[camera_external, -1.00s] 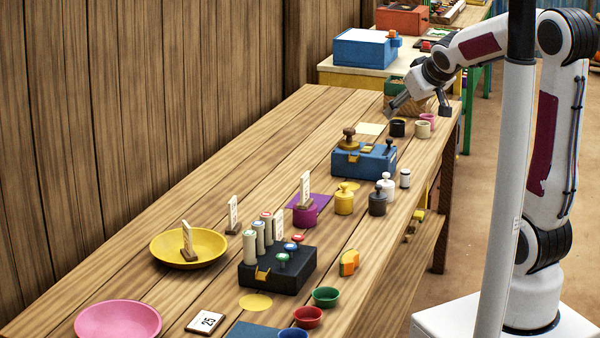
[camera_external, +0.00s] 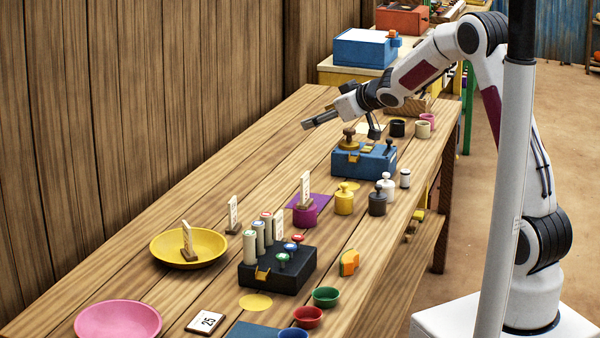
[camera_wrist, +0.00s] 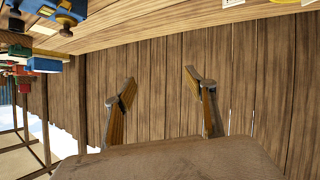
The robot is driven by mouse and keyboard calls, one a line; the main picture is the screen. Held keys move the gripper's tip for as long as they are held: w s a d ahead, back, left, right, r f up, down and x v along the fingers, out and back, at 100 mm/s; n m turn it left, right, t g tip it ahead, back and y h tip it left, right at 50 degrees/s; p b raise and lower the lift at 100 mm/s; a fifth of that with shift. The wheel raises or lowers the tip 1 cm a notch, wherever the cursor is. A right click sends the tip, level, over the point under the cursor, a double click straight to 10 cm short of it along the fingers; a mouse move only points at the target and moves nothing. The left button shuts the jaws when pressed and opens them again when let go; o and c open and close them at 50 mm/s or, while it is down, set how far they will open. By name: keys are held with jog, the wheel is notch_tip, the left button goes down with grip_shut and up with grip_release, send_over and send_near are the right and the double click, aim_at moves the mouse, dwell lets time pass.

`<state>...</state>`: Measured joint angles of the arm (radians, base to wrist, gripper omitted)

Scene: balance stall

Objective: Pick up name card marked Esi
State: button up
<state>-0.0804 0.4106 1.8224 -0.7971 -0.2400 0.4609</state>
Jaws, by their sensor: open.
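Several upright white name cards stand on small wooden bases. One card (camera_external: 233,212) stands on the table behind the black box. The writing is too small to tell which is marked Esi. My gripper (camera_external: 340,125) is open and empty, in the air over the table left of the blue box, well away from the cards. In the wrist view its fingers (camera_wrist: 158,88) are apart, with no card in view.
The black box (camera_external: 278,268) carries tall white cylinders and coloured knobs. The blue box (camera_external: 363,162) stands near my gripper. Yellow (camera_external: 344,202), dark (camera_external: 377,206) and white (camera_external: 386,188) weights stand between. A pink plate (camera_external: 118,320) is at the front. The table's left strip is mostly bare.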

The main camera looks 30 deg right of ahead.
jog(key=w+a+f+n+g+y, duration=0.15)
jog(key=w+a+f+y, duration=0.25)
jog(key=a+f, duration=0.5)
jog(key=n+g+y, duration=0.2)
jog(key=n+y, duration=0.1)
send_near(234, 200)
jog(key=x, duration=0.3)
jog(key=shift+s+d, duration=0.1)
jog(key=shift+s, duration=0.05)
jog(key=shift+x, duration=1.3)
jog(key=shift+x, duration=2.55)
jog(key=shift+r, duration=0.1)
